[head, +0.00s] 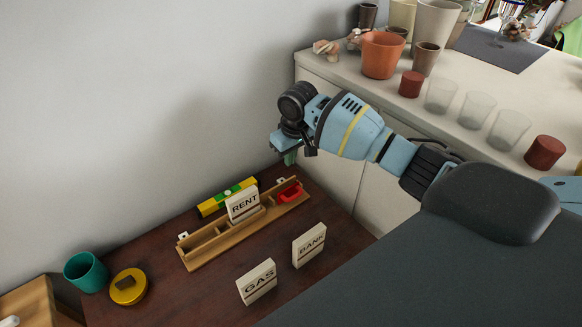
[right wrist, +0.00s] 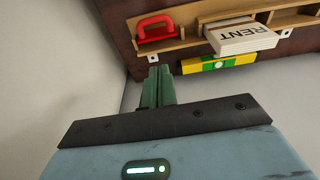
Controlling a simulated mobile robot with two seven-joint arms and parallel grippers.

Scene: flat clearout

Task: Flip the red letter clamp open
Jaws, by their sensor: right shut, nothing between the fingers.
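The red letter clamp (head: 289,192) sits at the right end of a wooden letter rack (head: 206,253). In the right wrist view the clamp (right wrist: 155,27) looks like a red loop handle in the end compartment; I cannot tell how far it is tilted. My right gripper (head: 290,158) hangs above and behind that end of the rack, near the wall. In the right wrist view its green fingers (right wrist: 157,74) are together and empty, apart from the clamp. A white RENT block (head: 243,204) stands in the rack. My left gripper is not in view.
GAS (head: 257,282) and BANK (head: 309,246) blocks stand in front of the rack. A yellow-green level (head: 226,197) lies behind it. A teal cup (head: 86,271) and yellow tin (head: 128,287) stand at left. A counter with pots (head: 382,55) rises at right.

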